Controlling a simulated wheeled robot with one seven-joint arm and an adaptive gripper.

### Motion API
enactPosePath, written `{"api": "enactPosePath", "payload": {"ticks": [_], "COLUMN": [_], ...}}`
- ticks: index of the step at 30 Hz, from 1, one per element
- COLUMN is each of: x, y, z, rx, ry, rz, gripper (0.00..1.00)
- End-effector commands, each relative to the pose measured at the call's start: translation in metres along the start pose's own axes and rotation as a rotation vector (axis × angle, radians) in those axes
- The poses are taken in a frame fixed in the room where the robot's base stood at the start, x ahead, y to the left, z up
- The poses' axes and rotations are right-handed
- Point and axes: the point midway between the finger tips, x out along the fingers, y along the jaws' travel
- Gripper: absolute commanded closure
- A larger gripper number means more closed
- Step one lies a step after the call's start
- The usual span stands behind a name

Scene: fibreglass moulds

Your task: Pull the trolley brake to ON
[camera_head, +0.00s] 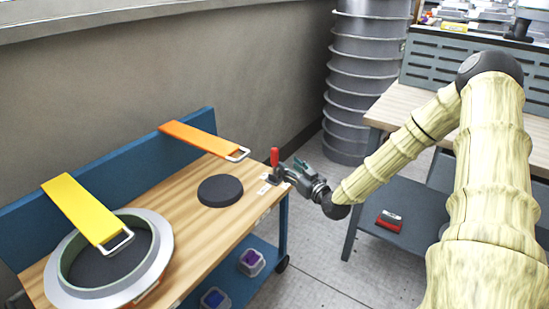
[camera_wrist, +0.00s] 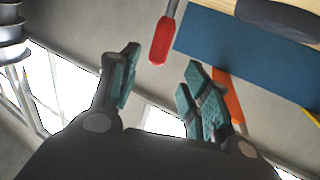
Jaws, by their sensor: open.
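The trolley (camera_head: 225,223) has a wooden top and a blue back board. Its brake lever has a red handle (camera_head: 275,157) that stands upright at the top's right end, near small white labels. The red handle (camera_wrist: 162,41) also shows in the wrist view, beyond and between the fingertips. My gripper (camera_head: 281,170) is at the lever in the head view, overlapping its base. In the wrist view my gripper (camera_wrist: 160,78) is open with nothing between its fingers. The label text is too small to read.
On the trolley are a round mould (camera_head: 164,262), a yellow strap (camera_head: 85,207), an orange strap (camera_head: 195,135) and a black disc (camera_head: 220,190). A grey ribbed duct (camera_head: 361,85) stands behind. A workbench (camera_head: 385,107) is at right. Floor shows between trolley and bench.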

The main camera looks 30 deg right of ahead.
Motion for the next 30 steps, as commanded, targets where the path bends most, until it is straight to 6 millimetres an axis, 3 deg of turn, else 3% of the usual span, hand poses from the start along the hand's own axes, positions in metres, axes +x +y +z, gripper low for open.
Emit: {"api": "enactPosePath", "payload": {"ticks": [8, 21, 30], "x": [0.022, 0.09, 0.108], "y": [0.003, 0.002, 0.002], "z": [-0.002, -0.002, -0.003], "rx": [-0.004, -0.003, -0.003], "ry": [0.011, 0.01, 0.01], "rz": [0.002, 0.001, 0.002], "gripper": [0.53, 0.53, 0.53]}}
